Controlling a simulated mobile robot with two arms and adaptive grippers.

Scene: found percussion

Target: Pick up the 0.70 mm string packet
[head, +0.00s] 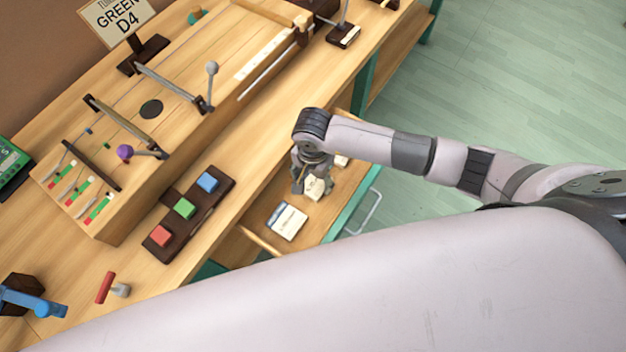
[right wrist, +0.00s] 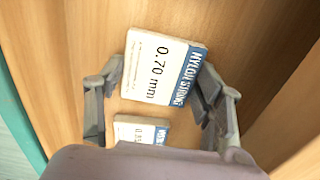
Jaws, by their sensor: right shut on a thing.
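The 0.70 mm string packet (right wrist: 165,68) is white with a blue "NYLON STRING" band and shows between the fingers in the right wrist view. My right gripper (right wrist: 162,95) is shut on it, one finger at each side. In the head view my right gripper (head: 311,178) points down over the open drawer, with the pale packet (head: 314,188) at its fingertips. I cannot tell how far the packet is from the drawer floor. My left gripper is not in view.
A smaller-looking packet (right wrist: 142,130) lies below in the wrist view. Other packets (head: 288,221) lie in the wooden drawer (head: 345,196). The bench holds a block with red, green and blue buttons (head: 184,208), a stringed wooden box (head: 115,205) and a "GREEN D4" sign (head: 117,20).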

